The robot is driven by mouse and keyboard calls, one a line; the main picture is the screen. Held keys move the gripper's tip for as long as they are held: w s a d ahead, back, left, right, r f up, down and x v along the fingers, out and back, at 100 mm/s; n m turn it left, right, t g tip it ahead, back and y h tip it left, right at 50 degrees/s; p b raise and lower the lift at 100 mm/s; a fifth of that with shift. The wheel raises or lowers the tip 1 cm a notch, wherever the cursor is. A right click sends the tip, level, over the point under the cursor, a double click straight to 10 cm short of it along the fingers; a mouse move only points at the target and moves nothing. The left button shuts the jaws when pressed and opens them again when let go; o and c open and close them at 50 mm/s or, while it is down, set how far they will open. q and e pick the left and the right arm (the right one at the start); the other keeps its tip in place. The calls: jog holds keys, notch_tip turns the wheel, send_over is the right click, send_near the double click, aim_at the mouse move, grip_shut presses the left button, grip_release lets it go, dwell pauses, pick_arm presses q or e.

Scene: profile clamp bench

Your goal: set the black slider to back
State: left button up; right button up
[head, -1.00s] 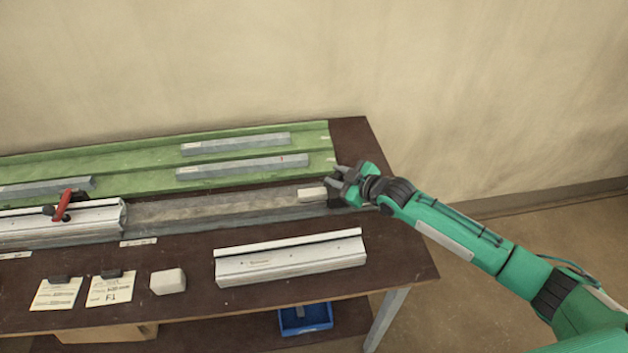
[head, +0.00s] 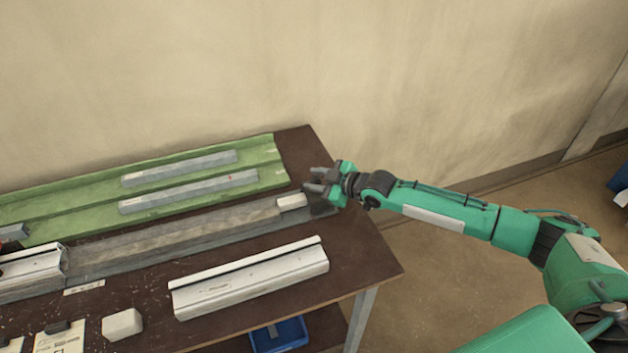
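A dark, blackish piece (head: 321,209) sits at the right end of the long grey rail (head: 180,231), just right of a small whitish block (head: 292,201). It may be the black slider; its shape is partly hidden by my gripper. My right gripper (head: 311,180) is at that rail end, above and beside the dark piece. Its fingers point left with a gap between them, and nothing shows in the gap. I cannot tell whether it touches the dark piece. My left gripper is out of view.
A green padded tray (head: 268,150) with grey bars (head: 188,192) lies behind the rail. A white profile (head: 250,279) lies in front. A pale block (head: 122,324) and cards (head: 62,340) are at front left. A blue bin (head: 279,335) is below. The bench's right corner is clear.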

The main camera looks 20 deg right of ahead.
jog(key=shift+o, duration=1.3)
jog(key=shift+d, duration=0.2)
jog(key=shift+s, duration=0.15)
jog(key=shift+s+d+r, duration=0.1)
jog(key=shift+s, duration=0.15)
pick_arm(q)
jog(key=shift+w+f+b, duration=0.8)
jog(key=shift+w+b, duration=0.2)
jog(key=shift+b, duration=0.25)
pick_arm(e)
jog(key=v, duration=1.3)
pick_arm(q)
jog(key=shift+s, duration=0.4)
pick_arm(e)
jog(key=shift+d, duration=0.15)
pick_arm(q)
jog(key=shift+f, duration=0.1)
